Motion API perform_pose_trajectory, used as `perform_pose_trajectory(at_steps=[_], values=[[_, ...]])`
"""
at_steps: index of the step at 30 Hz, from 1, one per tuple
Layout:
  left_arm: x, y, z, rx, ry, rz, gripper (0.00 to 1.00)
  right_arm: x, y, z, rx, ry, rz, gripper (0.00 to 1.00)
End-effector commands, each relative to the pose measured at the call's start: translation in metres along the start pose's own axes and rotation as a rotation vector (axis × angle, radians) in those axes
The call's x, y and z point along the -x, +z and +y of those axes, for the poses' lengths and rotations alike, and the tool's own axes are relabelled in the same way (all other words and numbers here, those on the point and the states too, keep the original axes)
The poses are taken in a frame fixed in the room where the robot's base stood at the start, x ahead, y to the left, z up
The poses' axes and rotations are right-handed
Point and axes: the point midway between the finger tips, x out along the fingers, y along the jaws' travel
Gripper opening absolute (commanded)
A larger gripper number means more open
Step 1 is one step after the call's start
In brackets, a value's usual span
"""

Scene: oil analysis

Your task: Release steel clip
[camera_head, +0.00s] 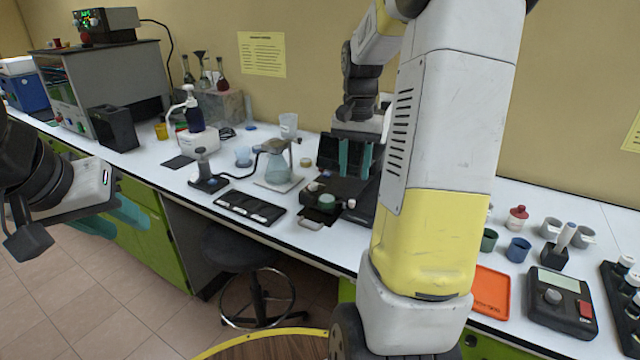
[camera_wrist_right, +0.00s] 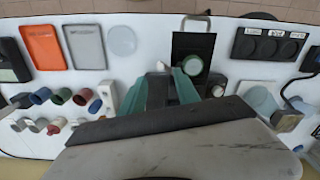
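I cannot make out a steel clip for certain in either view. My right gripper (camera_head: 355,155) hangs over the bench, behind and to the right of a black tray (camera_head: 314,216) with a green-topped jar (camera_head: 326,202). In the right wrist view its two teal fingers (camera_wrist_right: 161,90) stand apart, with a dark block visible between them. A small pale piece (camera_wrist_right: 160,67) shows near the fingertips; I cannot tell whether they touch it. My left gripper (camera_head: 112,217) is in front of the green cabinets at the left, its teal fingers apart and empty.
A flask on a stand (camera_head: 277,165) and a black panel of lidded slots (camera_head: 250,208) lie left of the tray. An orange tray (camera_head: 491,292), cups and a black scale-like device (camera_head: 562,302) are at the right. My right arm hides part of the bench.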

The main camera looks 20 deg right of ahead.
Motion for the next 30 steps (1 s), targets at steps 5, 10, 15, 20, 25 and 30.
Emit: perform_pose_trajectory(at_steps=[5, 10, 15, 20, 25, 30], values=[[0.0, 0.0, 0.0, 0.0, 0.0, 0.0, 0.36, -0.015, -0.006, 0.003, -0.019, 0.011, -0.014, 0.38], [0.0, 0.0, 0.0, 0.0, 0.0, 0.0, 0.36, -0.041, -0.005, 0.003, -0.018, 0.011, -0.015, 0.38], [0.0, 0.0, 0.0, 0.0, 0.0, 0.0, 0.36, -0.067, -0.004, 0.003, -0.016, 0.011, -0.013, 0.38], [0.0, 0.0, 0.0, 0.0, 0.0, 0.0, 0.36, -0.08, -0.004, 0.003, -0.015, 0.01, -0.012, 0.38], [0.0, 0.0, 0.0, 0.0, 0.0, 0.0, 0.36, -0.083, -0.005, 0.003, -0.015, 0.009, -0.01, 0.38], [0.0, 0.0, 0.0, 0.0, 0.0, 0.0, 0.36, -0.083, -0.004, 0.003, -0.015, 0.009, -0.01, 0.32]])
